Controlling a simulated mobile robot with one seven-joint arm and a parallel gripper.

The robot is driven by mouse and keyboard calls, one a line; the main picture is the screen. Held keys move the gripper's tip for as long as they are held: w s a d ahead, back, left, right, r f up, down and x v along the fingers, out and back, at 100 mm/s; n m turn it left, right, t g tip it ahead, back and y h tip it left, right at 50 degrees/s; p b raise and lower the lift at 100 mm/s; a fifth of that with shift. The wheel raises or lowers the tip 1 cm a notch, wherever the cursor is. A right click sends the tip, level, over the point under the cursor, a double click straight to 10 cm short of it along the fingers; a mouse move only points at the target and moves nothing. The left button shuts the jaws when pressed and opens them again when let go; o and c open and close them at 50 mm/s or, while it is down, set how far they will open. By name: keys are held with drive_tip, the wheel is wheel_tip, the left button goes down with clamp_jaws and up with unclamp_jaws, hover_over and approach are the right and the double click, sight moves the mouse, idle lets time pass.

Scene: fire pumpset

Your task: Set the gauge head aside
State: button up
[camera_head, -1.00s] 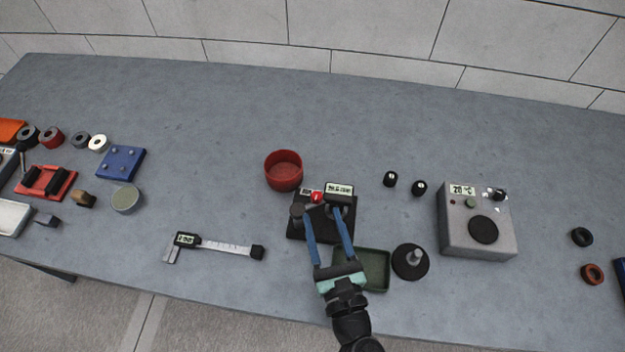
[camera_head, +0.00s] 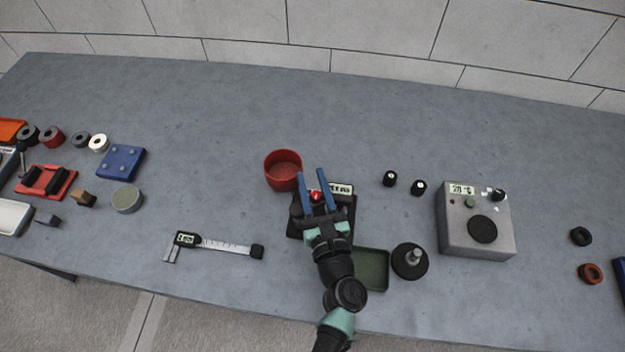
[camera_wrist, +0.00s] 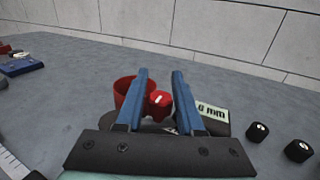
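A black stand (camera_head: 349,225) with a pale display (camera_head: 341,189) and a red knob (camera_head: 317,196) is at the middle of the table. The display, reading "mm", also shows in the wrist view (camera_wrist: 212,113). I cannot tell exactly which part is the gauge head. My gripper (camera_head: 314,172) is open with its blue fingers over the stand. In the wrist view, the red knob (camera_wrist: 160,103) shows between the fingers, with a gap on both sides. I cannot tell how far it is from them in depth. My gripper hides part of the stand.
A red bowl (camera_head: 284,162) stands just behind the stand. A green tray (camera_head: 372,283) and a black disc with a post (camera_head: 406,266) are in front and right. A caliper (camera_head: 222,246) lies left, a grey box (camera_head: 460,235) right. The table's back is clear.

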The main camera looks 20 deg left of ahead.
clamp_jaws()
idle(1.1)
